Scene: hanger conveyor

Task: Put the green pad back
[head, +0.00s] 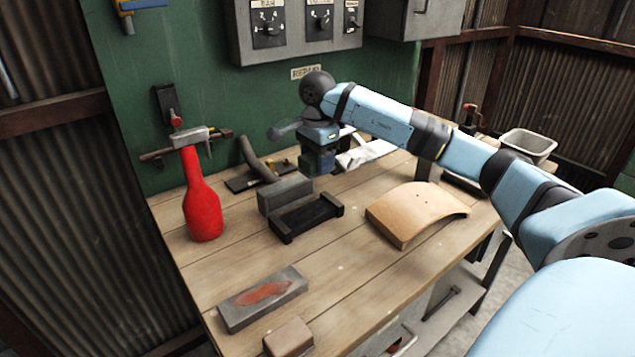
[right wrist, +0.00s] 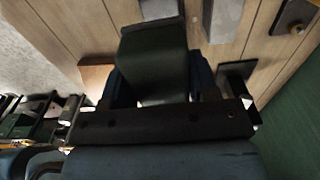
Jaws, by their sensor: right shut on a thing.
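My right gripper (head: 318,162) reaches over the back of the workbench, pointing down, above and behind a grey block and a black holder. In the right wrist view its jaws (right wrist: 157,85) are shut on a dark green pad (right wrist: 155,55), which sticks out past the fingers. The black holder (head: 308,220) lies in front of the grey block (head: 286,192) on the bench. My left gripper is not in view.
A curved wooden piece (head: 418,210) lies at right. A grey stone with a red mark (head: 262,298) and a brown block (head: 288,338) lie at the front. A green wall panel (head: 200,60) rises behind.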

